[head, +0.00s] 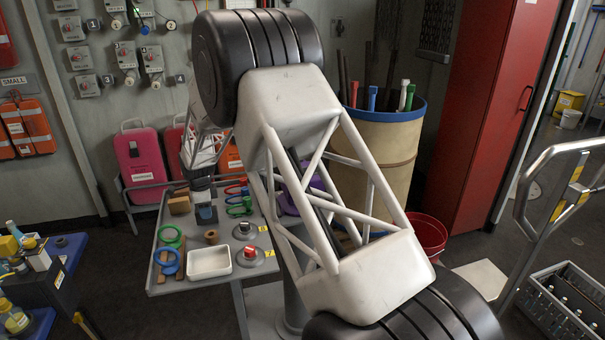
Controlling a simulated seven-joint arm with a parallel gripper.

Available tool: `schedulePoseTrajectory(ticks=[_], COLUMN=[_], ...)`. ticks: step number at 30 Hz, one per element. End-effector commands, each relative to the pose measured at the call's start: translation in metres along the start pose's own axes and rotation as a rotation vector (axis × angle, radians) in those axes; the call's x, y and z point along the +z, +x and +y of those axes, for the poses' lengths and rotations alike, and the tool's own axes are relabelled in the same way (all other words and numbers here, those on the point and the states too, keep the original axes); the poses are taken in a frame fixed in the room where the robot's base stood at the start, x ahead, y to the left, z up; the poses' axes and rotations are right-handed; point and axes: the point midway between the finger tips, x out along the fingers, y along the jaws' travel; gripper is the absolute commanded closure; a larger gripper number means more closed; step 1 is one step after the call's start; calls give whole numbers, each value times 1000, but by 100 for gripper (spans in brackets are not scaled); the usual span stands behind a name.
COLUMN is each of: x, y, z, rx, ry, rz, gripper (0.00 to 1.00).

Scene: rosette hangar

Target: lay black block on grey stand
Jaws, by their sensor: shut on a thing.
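My gripper (204,188) is over the back of the grey cart, small and dark in the head view. It points down and is shut on a dark piece that looks like the black block (205,197); its outline blends with the fingers. Right below is a small blue-grey block-like piece (206,214), which may be the grey stand. I cannot tell whether the black block touches it. Two round grey discs also sit on the cart: one with a dark top (246,232), one with a red top (250,257).
The grey cart (222,289) also holds a tan block (179,204), a brown cylinder (211,237), a white tray (209,263), and green, blue and red rings. The pieces stand close together. A tan barrel (385,150) and a red bucket (428,236) stand to the right.

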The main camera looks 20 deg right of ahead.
Motion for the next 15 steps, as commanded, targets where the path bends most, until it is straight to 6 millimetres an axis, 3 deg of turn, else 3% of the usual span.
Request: schedulePoseTrajectory(ticks=[15], x=[0], y=[9], z=[0], rx=[0], ry=[0], rz=[0], gripper=[95])
